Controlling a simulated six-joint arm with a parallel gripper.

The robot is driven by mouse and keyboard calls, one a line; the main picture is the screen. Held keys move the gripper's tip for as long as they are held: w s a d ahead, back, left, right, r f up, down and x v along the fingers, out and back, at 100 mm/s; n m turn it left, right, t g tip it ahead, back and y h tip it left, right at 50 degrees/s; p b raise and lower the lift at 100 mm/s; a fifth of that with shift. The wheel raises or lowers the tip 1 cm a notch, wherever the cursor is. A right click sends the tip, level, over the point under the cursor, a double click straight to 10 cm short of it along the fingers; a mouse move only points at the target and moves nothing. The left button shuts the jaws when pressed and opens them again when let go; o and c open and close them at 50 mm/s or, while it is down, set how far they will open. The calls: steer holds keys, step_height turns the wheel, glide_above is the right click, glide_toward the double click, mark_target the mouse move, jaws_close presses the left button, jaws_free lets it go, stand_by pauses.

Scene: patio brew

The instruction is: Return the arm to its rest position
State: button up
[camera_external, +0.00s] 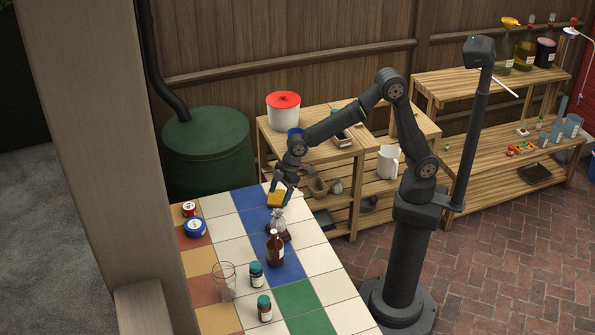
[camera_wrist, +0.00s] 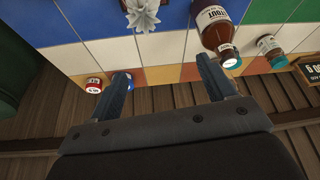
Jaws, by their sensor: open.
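My gripper (camera_external: 279,192) is at the end of my extended, bent arm, over the far end of the tiled table (camera_external: 316,257). In the wrist view, my gripper (camera_wrist: 168,82) has its two fingers wide apart with nothing held between them. A small yellow-orange item (camera_external: 275,201) shows just by the fingertips in the external view; I cannot tell whether they touch it.
A brown bottle (camera_external: 275,249), teal-lidded jars (camera_external: 256,274), a clear glass (camera_external: 224,281), a blue tin (camera_external: 195,228) and a red can (camera_external: 189,209) stand on the table. A wooden shelf with a red-lidded white pot (camera_external: 284,110) stands behind. A green barrel (camera_external: 207,150) is at left.

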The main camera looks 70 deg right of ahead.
steer(key=s+a+n, duration=0.1)
steer(key=s+a, duration=0.3)
steer(key=a, duration=0.3)
steer(key=s+a+n, duration=0.1)
steer(key=s+a, duration=0.3)
steer(key=a, duration=0.3)
steer(key=shift+a+n+g+y, duration=0.2)
steer(key=shift+n+g+y, duration=0.2)
